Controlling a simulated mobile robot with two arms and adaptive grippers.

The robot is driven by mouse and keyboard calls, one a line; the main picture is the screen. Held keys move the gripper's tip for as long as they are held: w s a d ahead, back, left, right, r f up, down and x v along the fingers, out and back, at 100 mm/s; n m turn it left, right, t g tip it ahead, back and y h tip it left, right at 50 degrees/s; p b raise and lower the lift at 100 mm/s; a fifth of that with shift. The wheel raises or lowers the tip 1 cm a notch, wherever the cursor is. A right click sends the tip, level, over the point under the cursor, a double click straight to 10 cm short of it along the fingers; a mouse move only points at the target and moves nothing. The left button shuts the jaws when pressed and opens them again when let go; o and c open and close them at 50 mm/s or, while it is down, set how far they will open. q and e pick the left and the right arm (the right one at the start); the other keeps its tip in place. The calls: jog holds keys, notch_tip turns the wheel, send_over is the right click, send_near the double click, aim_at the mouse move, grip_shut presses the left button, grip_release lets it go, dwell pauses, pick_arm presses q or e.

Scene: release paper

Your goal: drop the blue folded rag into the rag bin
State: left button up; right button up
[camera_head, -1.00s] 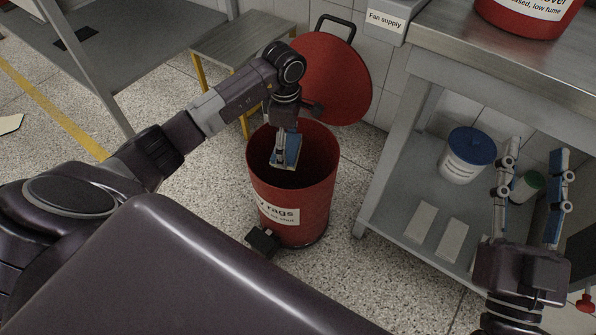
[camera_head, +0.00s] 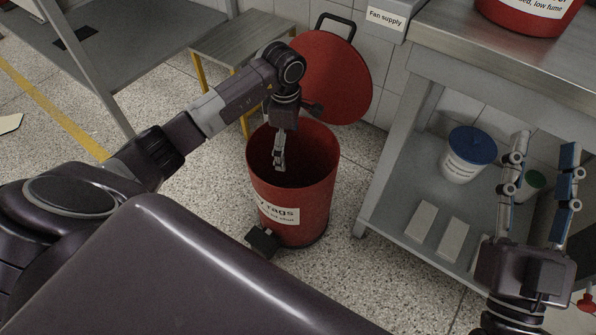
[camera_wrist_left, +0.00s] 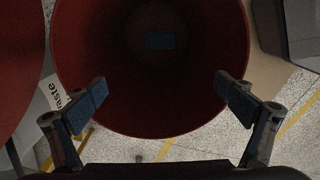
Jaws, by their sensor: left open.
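The rag bin (camera_head: 313,204) is a red round bin with a white label, standing on the floor with its lid (camera_head: 335,80) tipped open behind it. My left gripper (camera_head: 279,162) points down inside the bin's mouth. In the left wrist view it is open and empty, its two fingers (camera_wrist_left: 160,105) wide apart over the bin. The blue folded rag (camera_wrist_left: 160,42) appears as a small dark blue rectangle at the bottom of the dark bin, apart from the fingers. My right gripper (camera_head: 540,190) is open and empty in front of the shelf at right.
A metal workbench (camera_head: 480,75) with a lower shelf stands at right. The shelf holds a white tub (camera_head: 466,160) with a blue lid and pale blocks (camera_head: 437,229). A low metal bench (camera_head: 235,40) is behind the bin.

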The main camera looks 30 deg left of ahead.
pick_arm(q)
jog(key=shift+r, duration=0.15)
notch_tip(320, 180, up, 12)
dwell(0.3)
jog(key=shift+s+f, duration=0.1)
jog(key=shift+f, duration=0.1)
